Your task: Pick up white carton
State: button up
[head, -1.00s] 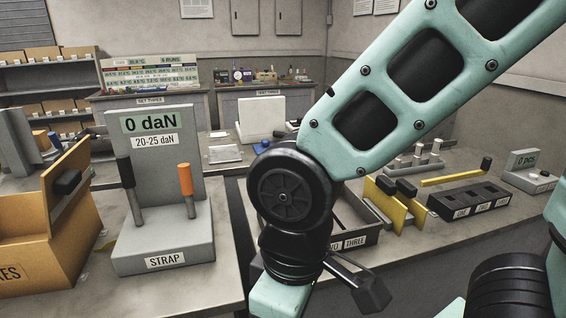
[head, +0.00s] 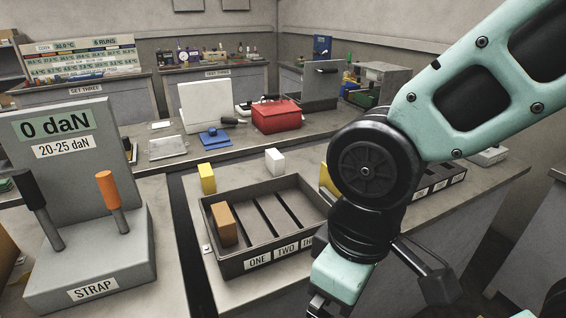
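The small white carton (head: 275,161) stands upright on the bench just behind the dark divided tray (head: 262,262). Nothing touches it. A brown carton (head: 223,224) sits in the tray's left compartment, above the label ONE. A yellow carton (head: 207,178) stands behind the tray's back left corner. My gripper (head: 328,307) shows only in part at the bottom edge, in front of the tray and well short of the white carton. Its fingertips are cut off by the frame, so its opening cannot be seen.
A grey strap stand (head: 95,262) with black and orange handles is at left. A dark gap (head: 183,215) separates the benches. My arm hides the tray's right end. Behind are a red toolbox (head: 276,116), a blue item (head: 214,138) and a white panel (head: 205,106).

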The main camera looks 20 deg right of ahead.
aim_at(275, 162)
jog(key=i+l+u, duration=0.35)
jog(key=l+u, duration=0.15)
jog(key=i+l+u, duration=0.25)
jog(key=l, duration=0.2)
jog(key=k, duration=0.1)
